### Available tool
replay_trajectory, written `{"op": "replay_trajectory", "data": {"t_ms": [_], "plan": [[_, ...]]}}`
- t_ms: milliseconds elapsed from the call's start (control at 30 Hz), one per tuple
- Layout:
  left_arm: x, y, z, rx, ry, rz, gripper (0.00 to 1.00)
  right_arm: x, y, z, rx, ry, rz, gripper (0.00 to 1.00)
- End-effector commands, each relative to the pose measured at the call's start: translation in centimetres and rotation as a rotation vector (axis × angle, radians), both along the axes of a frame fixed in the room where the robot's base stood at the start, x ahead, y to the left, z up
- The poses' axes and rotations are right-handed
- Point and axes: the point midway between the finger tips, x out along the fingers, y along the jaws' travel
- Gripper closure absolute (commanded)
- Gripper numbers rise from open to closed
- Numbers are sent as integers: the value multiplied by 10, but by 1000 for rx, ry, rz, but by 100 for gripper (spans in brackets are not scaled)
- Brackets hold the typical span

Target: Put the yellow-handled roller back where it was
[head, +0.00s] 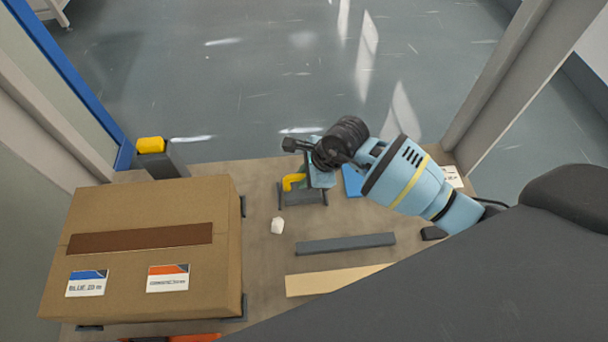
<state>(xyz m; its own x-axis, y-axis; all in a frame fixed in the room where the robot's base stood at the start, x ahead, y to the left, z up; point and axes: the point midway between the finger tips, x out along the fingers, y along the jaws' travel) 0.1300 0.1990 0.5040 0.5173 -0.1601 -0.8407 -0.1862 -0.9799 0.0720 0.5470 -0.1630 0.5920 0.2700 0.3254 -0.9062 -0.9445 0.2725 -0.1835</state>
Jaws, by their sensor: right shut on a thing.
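The yellow-handled roller shows as a bent yellow handle (293,181) at a small dark stand (302,197) near the back middle of the table. My right gripper (318,172) reaches in from the right over the stand, pointing down. It is shut on the roller, beside the yellow handle. My dark wrist hides much of the grip and of the roller's body. I cannot tell whether the roller touches the stand. My left gripper is not in view.
A cardboard box (150,280) with labels fills the table's left side. A grey post with a yellow top (150,145) stands behind it.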

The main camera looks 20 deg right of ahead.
Motion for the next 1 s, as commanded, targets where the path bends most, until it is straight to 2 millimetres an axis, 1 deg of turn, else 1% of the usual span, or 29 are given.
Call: {"op": "replay_trajectory", "data": {"t_ms": [133,667,700,800,833,867,1000], "plan": [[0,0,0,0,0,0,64,1,0,0,0,-2,0,100],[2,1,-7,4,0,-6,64,-2,-2,-16,-6,8,-1,100],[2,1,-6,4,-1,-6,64,-3,-2,-17,-8,11,-2,79],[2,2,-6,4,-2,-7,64,-3,-2,-16,-7,9,-1,66],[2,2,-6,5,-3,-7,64,-2,-1,-16,-6,9,-1,62],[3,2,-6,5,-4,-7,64,-2,-1,-15,-5,8,0,60],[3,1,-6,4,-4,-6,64,-1,-1,-14,-3,5,0,60]]}}
